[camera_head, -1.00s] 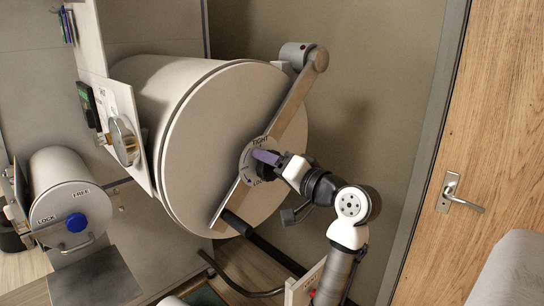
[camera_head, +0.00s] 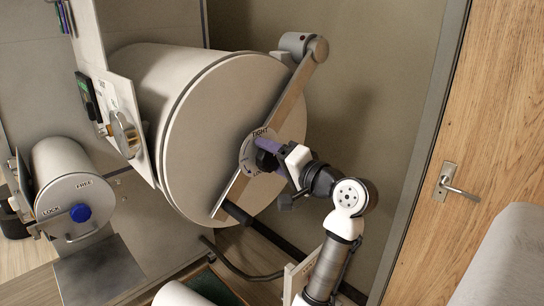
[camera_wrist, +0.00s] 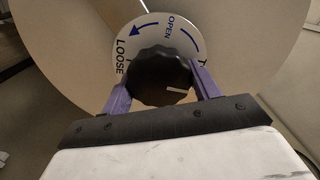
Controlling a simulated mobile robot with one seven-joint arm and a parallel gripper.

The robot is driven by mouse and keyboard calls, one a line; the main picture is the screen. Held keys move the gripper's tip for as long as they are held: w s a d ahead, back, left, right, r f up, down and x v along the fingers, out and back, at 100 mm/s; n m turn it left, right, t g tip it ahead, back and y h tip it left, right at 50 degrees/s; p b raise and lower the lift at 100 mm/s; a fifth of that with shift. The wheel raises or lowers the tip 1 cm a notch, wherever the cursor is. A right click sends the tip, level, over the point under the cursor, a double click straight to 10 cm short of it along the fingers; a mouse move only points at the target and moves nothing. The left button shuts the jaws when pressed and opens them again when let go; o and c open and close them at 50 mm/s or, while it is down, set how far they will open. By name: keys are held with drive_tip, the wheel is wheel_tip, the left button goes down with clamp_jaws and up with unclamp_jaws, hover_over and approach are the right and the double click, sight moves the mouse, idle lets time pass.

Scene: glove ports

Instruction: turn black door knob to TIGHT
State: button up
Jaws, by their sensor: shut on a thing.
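The black door knob (camera_wrist: 155,80) sits at the centre of a white dial plate (camera_wrist: 183,32) marked OPEN and LOOSE in the wrist view. The TIGHT lettering shows on the plate in the head view (camera_head: 246,148). My gripper (camera_wrist: 158,86) has its two purple fingers on either side of the knob, shut on it. A white pointer line on the knob faces the right finger. In the head view the knob (camera_head: 266,160) is partly hidden by my gripper (camera_head: 270,155). The knob is mounted on the bar across the large round door (camera_head: 205,130).
A smaller round port with a blue knob (camera_head: 80,213), marked LOCK and FREE, is at lower left. A black hose (camera_head: 270,236) runs below my arm. A wooden door (camera_head: 500,110) is at right.

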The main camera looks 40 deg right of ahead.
drive_tip(key=o, duration=1)
drive_tip(key=s+b, duration=0.1)
drive_tip(key=s, duration=0.3)
drive_tip(key=s+b, duration=0.2)
drive_tip(key=s, duration=0.3)
drive_tip(key=s+d+b, duration=0.1)
drive_tip(key=s, duration=0.4)
